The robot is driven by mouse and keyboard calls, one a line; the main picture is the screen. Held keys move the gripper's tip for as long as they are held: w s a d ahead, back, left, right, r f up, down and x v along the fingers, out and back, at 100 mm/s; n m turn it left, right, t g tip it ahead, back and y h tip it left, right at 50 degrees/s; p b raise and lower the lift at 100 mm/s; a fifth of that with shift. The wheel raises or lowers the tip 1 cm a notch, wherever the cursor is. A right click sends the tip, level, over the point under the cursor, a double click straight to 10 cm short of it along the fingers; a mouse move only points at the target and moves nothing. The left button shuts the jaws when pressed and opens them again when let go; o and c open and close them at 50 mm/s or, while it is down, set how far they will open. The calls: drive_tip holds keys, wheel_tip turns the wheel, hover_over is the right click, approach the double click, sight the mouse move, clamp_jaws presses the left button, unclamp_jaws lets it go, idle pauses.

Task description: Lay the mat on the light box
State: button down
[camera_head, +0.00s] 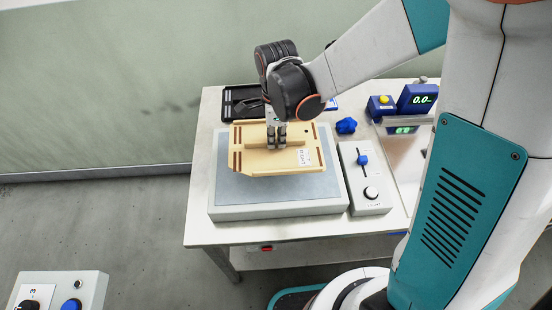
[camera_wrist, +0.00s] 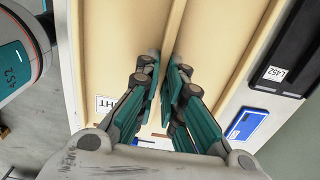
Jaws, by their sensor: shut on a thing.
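The mat is a tan, slab-like piece (camera_head: 252,162) with dark slots, a raised rib and a small white label. It is over the back and middle of the light box (camera_head: 278,211), a pale box with a grey top. The light box's front strip shows bare. I cannot tell whether the mat touches the light box or hangs just above it. My gripper (camera_head: 277,143) points down and is shut on the mat's middle rib. In the wrist view the fingers (camera_wrist: 167,82) pinch this rib, and the mat (camera_wrist: 110,40) fills much of the picture.
A control panel with a blue slider (camera_head: 366,185) stands close to the right of the light box. A blue star-shaped knob (camera_head: 346,126) is behind it. A black tray (camera_head: 232,101) lies at the back left. Displays (camera_head: 417,98) stand at the back right.

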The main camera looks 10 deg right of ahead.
sight(276, 154)
drive_tip(key=shift+f+b, duration=2.1)
drive_tip(key=shift+f, duration=1.6)
drive_tip(key=shift+f, duration=0.2)
drive_tip(key=c, duration=1.7)
unclamp_jaws()
drive_tip(key=shift+r, duration=0.15)
wheel_tip(276, 154, up, 12)
drive_tip(key=p, duration=0.3)
